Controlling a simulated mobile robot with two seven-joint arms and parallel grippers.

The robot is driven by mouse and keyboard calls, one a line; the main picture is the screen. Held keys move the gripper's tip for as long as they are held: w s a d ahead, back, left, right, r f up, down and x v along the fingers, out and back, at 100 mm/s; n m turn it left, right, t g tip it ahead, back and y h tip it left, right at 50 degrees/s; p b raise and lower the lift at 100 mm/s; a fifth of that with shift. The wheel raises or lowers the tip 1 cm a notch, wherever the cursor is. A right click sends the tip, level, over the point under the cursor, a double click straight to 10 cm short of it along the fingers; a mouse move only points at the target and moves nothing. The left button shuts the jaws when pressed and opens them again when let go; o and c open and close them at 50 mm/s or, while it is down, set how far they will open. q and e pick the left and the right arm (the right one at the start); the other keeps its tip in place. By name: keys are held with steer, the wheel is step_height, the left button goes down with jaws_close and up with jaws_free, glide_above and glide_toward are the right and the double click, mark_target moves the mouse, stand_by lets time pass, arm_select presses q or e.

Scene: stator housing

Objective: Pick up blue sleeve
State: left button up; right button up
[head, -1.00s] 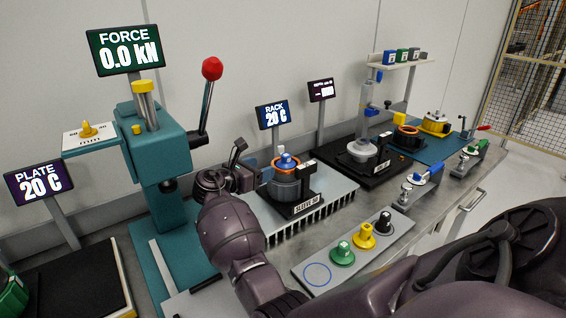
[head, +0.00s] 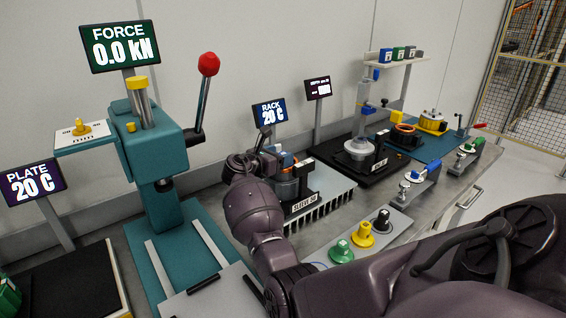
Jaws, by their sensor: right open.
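A small blue part (head: 286,160), which I take to be the blue sleeve, sits on top of a grey cylinder with an orange band on the finned rack plate (head: 335,196). My right gripper (head: 272,158) is open beside its left side and partly hides it. The picture is too small to tell whether the fingers touch it. A black bracket and a sign reading "SLEEVE" (head: 303,203) stand at its front and right. My left gripper is not in view.
A teal press (head: 160,150) with a red-knobbed lever stands to the left. A grey tray (head: 395,225) in front holds green, yellow and black knobbed parts. A black fixture (head: 375,165) stands to the right. My right arm crosses the foreground.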

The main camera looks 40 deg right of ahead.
steer(key=shift+d+f, duration=0.1)
steer(key=shift+d, duration=0.15)
steer(key=c, duration=1.1)
steer(key=shift+c, duration=0.2)
